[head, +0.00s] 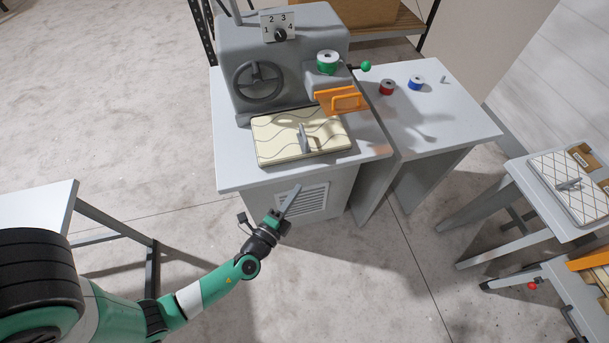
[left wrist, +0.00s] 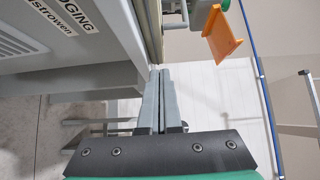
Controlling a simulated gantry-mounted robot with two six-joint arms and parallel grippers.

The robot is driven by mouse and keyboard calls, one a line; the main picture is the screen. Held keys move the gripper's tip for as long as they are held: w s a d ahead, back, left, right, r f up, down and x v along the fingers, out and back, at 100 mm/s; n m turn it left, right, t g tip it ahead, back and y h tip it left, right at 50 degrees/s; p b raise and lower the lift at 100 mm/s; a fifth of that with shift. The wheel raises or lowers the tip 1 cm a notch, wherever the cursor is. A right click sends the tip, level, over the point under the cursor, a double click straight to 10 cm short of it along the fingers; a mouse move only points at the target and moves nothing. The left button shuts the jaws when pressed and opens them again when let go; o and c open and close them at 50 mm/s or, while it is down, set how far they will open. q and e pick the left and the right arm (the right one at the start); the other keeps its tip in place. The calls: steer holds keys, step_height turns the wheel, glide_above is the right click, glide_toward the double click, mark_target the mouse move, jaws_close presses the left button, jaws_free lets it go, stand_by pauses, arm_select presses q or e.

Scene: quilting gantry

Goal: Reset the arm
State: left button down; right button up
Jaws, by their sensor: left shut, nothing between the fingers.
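My left arm reaches in from the lower left in the head view. My left gripper (head: 291,200) is in front of the grey machine table, below its front edge, and is shut with nothing between its fingers. In the left wrist view the two grey fingers (left wrist: 160,100) lie together, pointing away beside the table's side. My right gripper is not in view.
The grey machine (head: 270,60) stands on the table (head: 230,170) with a cream quilted pad (head: 275,142) and orange guard (head: 342,100). Red (head: 387,87) and blue (head: 416,83) spools sit on the side table. A second quilted pad (head: 575,185) lies right.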

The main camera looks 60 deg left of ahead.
arm_select(q)
steer(key=shift+v, duration=1.4)
